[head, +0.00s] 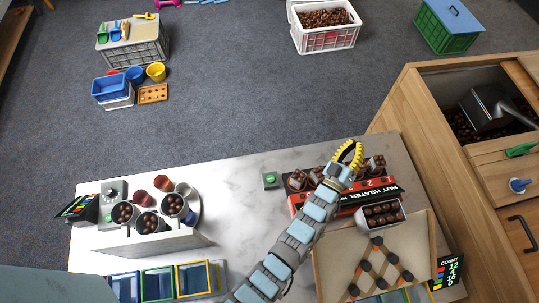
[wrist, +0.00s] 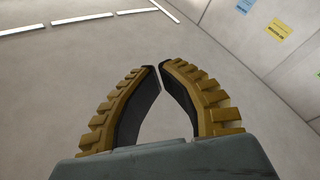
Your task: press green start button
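A small grey box with a green button (head: 270,180) sits on the pale marble counter, left of the red nut heater (head: 378,192). A second grey box with a green spot on it (head: 112,193) stands at the counter's left end. I cannot tell from labels which is the start button. My gripper (head: 353,148), with yellow ribbed fingers, is raised above the heater's far side, right of the nearer green button and apart from it. In the wrist view my gripper's fingertips (wrist: 159,66) meet almost together with nothing between them. Neither button shows in the wrist view.
Cups of chestnuts (head: 148,222) stand on a tray at the left. A tray of chestnuts (head: 382,213) and a wooden board (head: 335,262) lie at the right. A wooden cabinet (head: 440,130) borders the counter.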

